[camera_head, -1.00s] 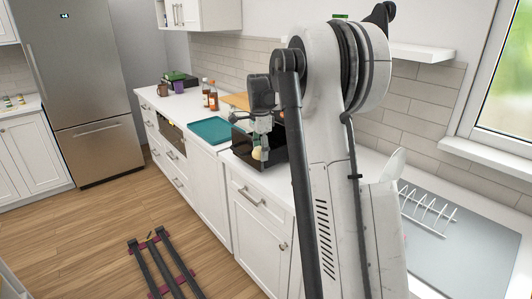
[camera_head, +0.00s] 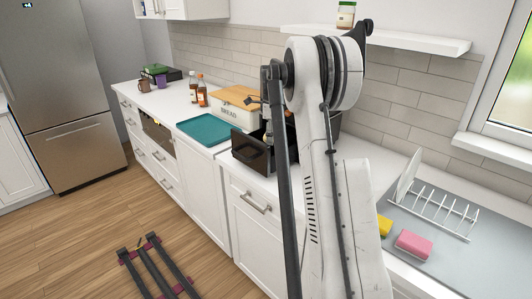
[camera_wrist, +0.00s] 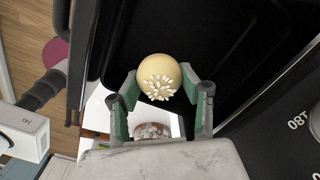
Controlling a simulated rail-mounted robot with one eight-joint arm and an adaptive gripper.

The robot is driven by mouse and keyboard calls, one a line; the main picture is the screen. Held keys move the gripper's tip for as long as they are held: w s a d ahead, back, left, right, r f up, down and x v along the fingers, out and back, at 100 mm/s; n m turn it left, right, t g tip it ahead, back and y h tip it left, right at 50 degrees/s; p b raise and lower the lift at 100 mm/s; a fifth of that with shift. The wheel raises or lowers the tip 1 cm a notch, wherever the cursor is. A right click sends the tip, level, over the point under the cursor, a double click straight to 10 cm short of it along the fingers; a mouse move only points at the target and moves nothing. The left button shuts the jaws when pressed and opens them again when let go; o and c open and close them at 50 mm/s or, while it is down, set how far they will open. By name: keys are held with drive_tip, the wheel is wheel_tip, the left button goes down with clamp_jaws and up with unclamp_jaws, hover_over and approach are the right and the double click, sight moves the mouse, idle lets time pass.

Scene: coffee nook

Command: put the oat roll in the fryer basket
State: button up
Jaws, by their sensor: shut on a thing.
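The oat roll (camera_wrist: 158,72) is a round tan roll with pale flakes on one face. In the wrist view my gripper (camera_wrist: 160,88) is shut on it, with a green-padded finger on each side. The black fryer basket (camera_head: 250,152) is pulled out on the counter in the head view. Its dark interior (camera_wrist: 200,30) lies behind the roll in the wrist view. The roll appears over the basket; its height above the floor is hard to tell. In the head view my arm hides the roll and most of the gripper.
The fryer's dark front with dial markings (camera_wrist: 298,120) is close on the right in the wrist view. A teal tray (camera_head: 208,129) and a bread box (camera_head: 236,105) stand left of the basket. A dish rack (camera_head: 440,210) and pink sponge (camera_head: 413,243) are at right.

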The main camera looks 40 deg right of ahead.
wheel_tip(320, 180, down, 8)
drive_tip(key=shift+s+f, duration=0.1)
idle(0.4)
drive_tip(key=shift+f, duration=0.2)
drive_tip(key=o, duration=1.1)
drive_tip(key=shift+r, duration=0.1)
